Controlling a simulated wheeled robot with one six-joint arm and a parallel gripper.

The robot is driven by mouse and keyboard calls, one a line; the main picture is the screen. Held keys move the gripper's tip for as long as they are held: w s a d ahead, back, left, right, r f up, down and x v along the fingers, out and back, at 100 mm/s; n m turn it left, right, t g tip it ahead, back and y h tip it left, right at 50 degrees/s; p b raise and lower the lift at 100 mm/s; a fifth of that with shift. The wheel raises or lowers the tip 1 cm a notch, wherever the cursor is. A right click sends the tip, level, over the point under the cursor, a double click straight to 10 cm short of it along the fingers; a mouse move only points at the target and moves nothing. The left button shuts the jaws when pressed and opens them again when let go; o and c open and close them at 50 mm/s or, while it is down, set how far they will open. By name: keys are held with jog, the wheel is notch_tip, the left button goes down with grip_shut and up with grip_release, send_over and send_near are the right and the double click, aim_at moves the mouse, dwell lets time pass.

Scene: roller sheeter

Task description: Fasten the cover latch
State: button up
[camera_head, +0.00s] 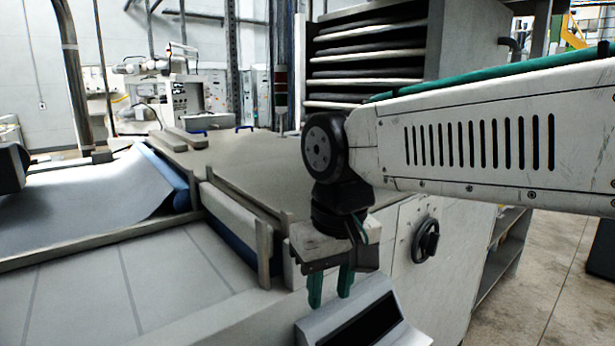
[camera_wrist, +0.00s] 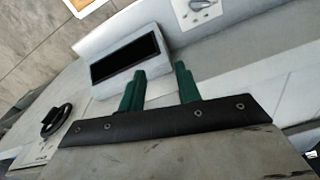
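A flat grey-beige cover panel (camera_head: 245,165) lies on top of the machine in the head view and looks closed. I cannot clearly make out the cover latch. A small pale plate with a rounded metal fitting (camera_wrist: 198,6) shows at the top edge of the wrist view; I cannot tell whether it is the latch. My gripper (camera_head: 329,298) points down above the machine's front right corner. Its two green fingers are apart with nothing between them, as the wrist view (camera_wrist: 160,80) also shows. My arm hides part of the machine's right side.
A tilted box with a dark display (camera_head: 365,328) stands just below and beside my fingers. A black handwheel (camera_head: 426,240) sticks out of the side panel. A blue-edged roller (camera_head: 228,220) lies left of my gripper. Open floor (camera_head: 545,275) lies to the right.

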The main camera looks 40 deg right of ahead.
jog(key=w+d+r+m, duration=0.2)
jog(key=w+r, duration=0.1)
jog(key=w+d+r+m, duration=0.2)
jog(key=w+r+m, duration=0.1)
jog(key=w, duration=0.1)
jog(key=w+d+r+m, duration=0.2)
jog(key=w+r+m, duration=0.1)
jog(key=r, duration=0.1)
jog(key=shift+w+d+g, duration=0.15)
jog(key=shift+d+g, duration=0.1)
jog(key=shift+g, duration=0.05)
jog(key=w+d+r+m, duration=0.5)
jog(key=w+d+m, duration=0.1)
jog(key=w+d, duration=0.1)
jog(key=shift+r+m+g, duration=0.3)
jog(key=shift+r+m, duration=0.1)
jog(key=shift+w+d+m, duration=0.15)
jog(key=shift+w+m, duration=0.05)
jog(key=shift+m, duration=0.1)
notch_tip(320, 180, down, 8)
jog(key=shift+r, duration=0.25)
grip_shut()
